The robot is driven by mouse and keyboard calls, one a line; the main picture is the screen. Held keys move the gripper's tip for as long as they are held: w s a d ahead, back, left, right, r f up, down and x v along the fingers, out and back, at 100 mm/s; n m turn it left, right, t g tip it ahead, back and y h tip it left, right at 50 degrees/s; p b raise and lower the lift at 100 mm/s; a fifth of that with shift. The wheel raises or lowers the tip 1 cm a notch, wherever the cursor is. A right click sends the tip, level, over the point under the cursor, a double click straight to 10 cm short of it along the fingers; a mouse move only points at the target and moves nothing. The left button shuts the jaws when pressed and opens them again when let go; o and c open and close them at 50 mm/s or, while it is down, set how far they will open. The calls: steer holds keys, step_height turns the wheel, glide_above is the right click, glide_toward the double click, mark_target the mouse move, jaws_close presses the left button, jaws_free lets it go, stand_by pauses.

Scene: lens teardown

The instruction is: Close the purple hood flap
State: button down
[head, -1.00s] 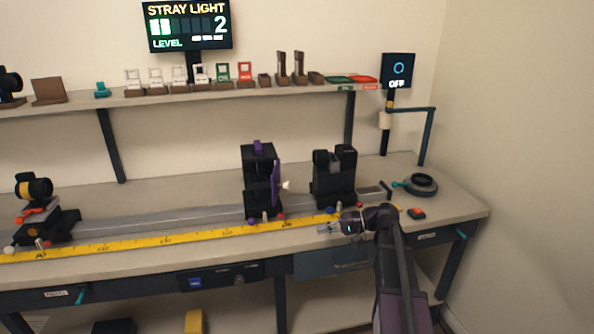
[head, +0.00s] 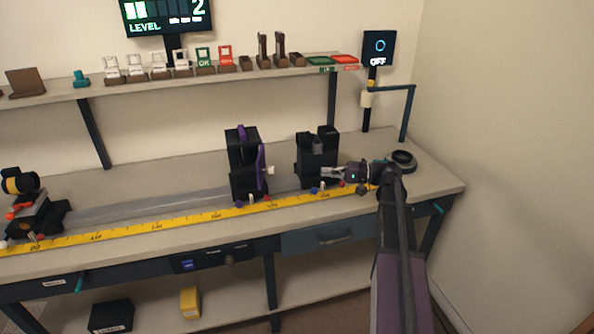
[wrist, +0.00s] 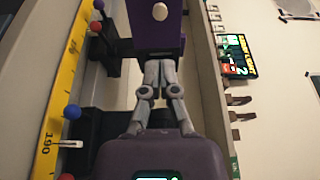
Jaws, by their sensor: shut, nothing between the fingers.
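The purple hood flap (head: 261,166) stands swung out on the right side of the black hood box (head: 243,150), with a pale knob (head: 271,170) on its outer face. In the wrist view the flap (wrist: 170,25) fills the top middle, its knob (wrist: 160,11) facing me. My gripper (head: 325,172) is shut and empty, in front of the black block right of the flap, apart from the knob. In the wrist view its grey fingertips (wrist: 157,65) meet just below the flap's lower edge; whether they touch it I cannot tell.
A black two-post mount (head: 317,155) stands right behind my gripper. A yellow ruler (head: 190,221) runs along the bench front, with small coloured knobs beside it. A dark ring (head: 403,160) lies at the right. A shelf (head: 185,78) with small cards is above.

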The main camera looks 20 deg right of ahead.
steer(key=x, duration=1.4)
steer(key=shift+d, duration=0.2)
stand_by(0.4)
steer(key=shift+s+t, duration=0.1)
steer(key=shift+t, duration=0.2)
